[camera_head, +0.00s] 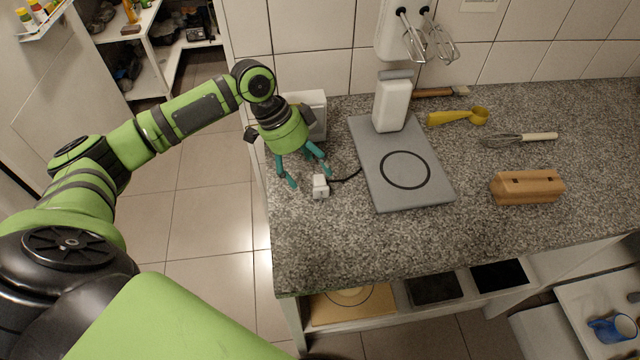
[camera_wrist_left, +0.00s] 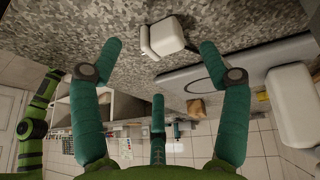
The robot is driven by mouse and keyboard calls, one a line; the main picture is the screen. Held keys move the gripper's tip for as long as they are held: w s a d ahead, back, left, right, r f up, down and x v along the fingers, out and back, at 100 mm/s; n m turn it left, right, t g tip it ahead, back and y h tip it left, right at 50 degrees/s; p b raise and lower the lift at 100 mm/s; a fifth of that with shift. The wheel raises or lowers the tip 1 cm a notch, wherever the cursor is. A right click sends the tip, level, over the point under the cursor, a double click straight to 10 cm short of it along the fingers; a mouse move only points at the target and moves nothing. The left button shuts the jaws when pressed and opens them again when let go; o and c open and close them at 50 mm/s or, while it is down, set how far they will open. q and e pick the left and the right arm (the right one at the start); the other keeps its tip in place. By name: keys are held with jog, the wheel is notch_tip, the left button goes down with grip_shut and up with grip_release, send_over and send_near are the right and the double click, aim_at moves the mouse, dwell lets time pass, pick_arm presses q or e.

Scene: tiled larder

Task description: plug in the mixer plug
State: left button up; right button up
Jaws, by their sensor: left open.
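The mixer plug (camera_head: 320,186) is a small white block on the granite counter. A dark cord runs from it to the mixer's grey base (camera_head: 420,190). The mixer (camera_head: 392,104) is white, with two wire beaters at its raised head. My left gripper (camera_head: 308,177) is open, its teal fingers pointing down just behind and left of the plug, with nothing between them. In the left wrist view the plug (camera_wrist_left: 166,37) shows near the tips of the spread fingers. A white box (camera_head: 316,110) stands behind the gripper, partly hidden by it; I see no socket holes. My right gripper is not in view.
On the counter (camera_head: 350,245) lie a yellow scoop (camera_head: 455,117), a whisk (camera_head: 520,138), a wooden block with slots (camera_head: 527,187) and a wooden-handled brush (camera_head: 440,92). The counter's left edge is close to the gripper. The front of the counter is clear.

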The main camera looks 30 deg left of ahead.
aim_at(318, 181)
pick_arm(q)
jog(key=p+x, duration=0.1)
jog(key=x, duration=0.1)
jog(key=p+x, duration=0.1)
jog(key=x, duration=0.1)
jog(key=shift+w+f, duration=0.2)
jog(key=shift+w, duration=0.05)
jog(key=shift+d+f, duration=0.1)
jog(key=shift+f, duration=0.1)
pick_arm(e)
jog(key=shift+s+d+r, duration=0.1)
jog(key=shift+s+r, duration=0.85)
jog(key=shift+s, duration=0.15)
pick_arm(q)
jog(key=shift+c, duration=0.5)
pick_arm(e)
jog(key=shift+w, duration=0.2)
pick_arm(q)
jog(key=c, duration=1.1)
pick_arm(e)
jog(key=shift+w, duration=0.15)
